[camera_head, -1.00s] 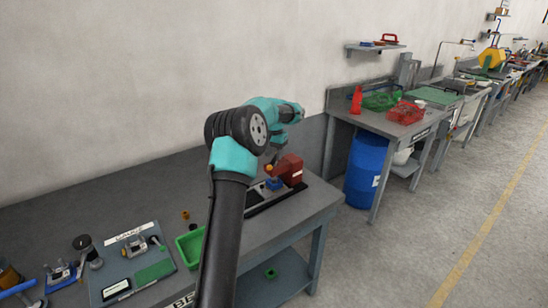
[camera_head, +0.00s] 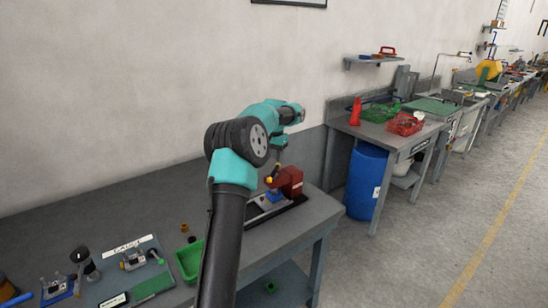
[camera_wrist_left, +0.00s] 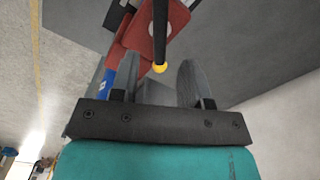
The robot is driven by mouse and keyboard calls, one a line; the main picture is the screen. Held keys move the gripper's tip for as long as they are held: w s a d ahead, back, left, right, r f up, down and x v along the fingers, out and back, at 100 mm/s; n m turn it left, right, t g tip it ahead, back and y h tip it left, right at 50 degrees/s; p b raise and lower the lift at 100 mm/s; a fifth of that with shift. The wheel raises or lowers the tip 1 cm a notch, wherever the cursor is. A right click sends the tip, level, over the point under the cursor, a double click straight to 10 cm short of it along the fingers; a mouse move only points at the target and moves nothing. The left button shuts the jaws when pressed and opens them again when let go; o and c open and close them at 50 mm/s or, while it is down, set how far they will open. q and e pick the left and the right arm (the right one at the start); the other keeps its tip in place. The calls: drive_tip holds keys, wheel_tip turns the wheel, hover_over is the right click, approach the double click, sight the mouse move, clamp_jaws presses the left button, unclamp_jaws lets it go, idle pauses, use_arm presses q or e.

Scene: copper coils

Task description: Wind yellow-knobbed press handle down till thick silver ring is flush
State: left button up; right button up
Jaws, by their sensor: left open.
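The red press (camera_head: 290,182) stands on a dark base at the right end of the near bench, with a blue part (camera_head: 274,196) low at its front. My left gripper (camera_head: 279,166) is at the top of the press, partly hidden by my own arm. In the left wrist view the gripper (camera_wrist_left: 162,80) is open. The yellow knob (camera_wrist_left: 159,69) on the black handle rod (camera_wrist_left: 160,30) shows between its two fingers, with space on both sides. The red press body (camera_wrist_left: 150,35) is behind the rod. The silver ring cannot be made out. My right gripper is not in view.
A green tray (camera_head: 190,262) and a gauge board (camera_head: 125,290) with small fixtures lie to the left on the bench. A blue barrel (camera_head: 366,180) stands under the bench beyond. Bare bench top lies behind these items.

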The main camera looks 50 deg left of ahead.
sight(274, 171)
use_arm(q)
drive_tip(key=shift+f, duration=0.1)
drive_tip(key=shift+f+n, duration=0.85)
drive_tip(key=shift+n, duration=0.15)
drive_tip(key=shift+f, duration=0.1)
drive_tip(key=shift+f, duration=0.65)
drive_tip(key=shift+f, duration=0.4)
drive_tip(key=shift+f, duration=1.3)
